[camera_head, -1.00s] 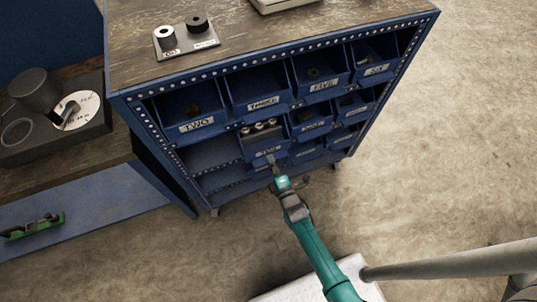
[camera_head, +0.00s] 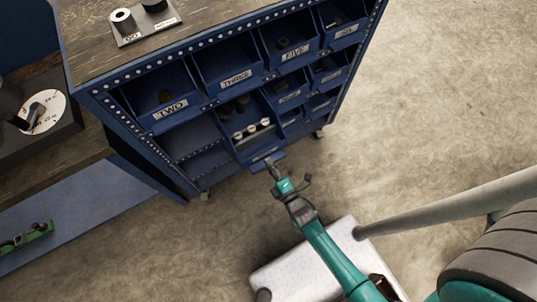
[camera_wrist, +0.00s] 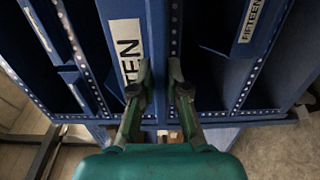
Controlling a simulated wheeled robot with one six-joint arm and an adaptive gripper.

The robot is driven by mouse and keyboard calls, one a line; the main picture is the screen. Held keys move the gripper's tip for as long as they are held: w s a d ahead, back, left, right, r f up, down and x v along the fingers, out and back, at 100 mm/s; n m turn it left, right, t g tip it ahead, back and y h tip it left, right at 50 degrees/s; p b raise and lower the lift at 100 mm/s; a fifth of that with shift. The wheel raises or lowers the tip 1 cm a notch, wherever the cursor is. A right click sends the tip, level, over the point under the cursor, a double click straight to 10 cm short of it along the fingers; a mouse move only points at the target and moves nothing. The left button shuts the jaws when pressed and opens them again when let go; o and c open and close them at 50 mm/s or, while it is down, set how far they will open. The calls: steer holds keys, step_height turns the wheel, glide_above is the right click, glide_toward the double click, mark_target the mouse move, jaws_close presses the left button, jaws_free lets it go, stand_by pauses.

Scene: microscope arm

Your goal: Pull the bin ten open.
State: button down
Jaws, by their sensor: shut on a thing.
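Bin ten (camera_head: 260,145) is a blue bin in the second row of the cabinet. It is drawn partly out toward me, and several small metal cylinders (camera_head: 251,129) show inside it. In the wrist view its white label reading TEN (camera_wrist: 128,50) is beside my left finger. My gripper (camera_head: 271,164) is at the front edge of the bin; in the wrist view (camera_wrist: 161,75) its two fingers are close together on a narrow blue part of the bin front. The exact contact is partly hidden by the fingers.
The blue cabinet (camera_head: 105,98) holds other bins, including two (camera_head: 172,107), three (camera_head: 235,78) and five (camera_head: 295,52). A bin labelled fifteen (camera_wrist: 253,20) shows in the wrist view. An empty bay lies left of bin ten. The floor (camera_head: 420,110) to the right is clear.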

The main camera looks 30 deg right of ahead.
steer(key=c, duration=1.2)
jaws_free()
steer(key=shift+o, duration=0.2)
steer(key=s, duration=1.2)
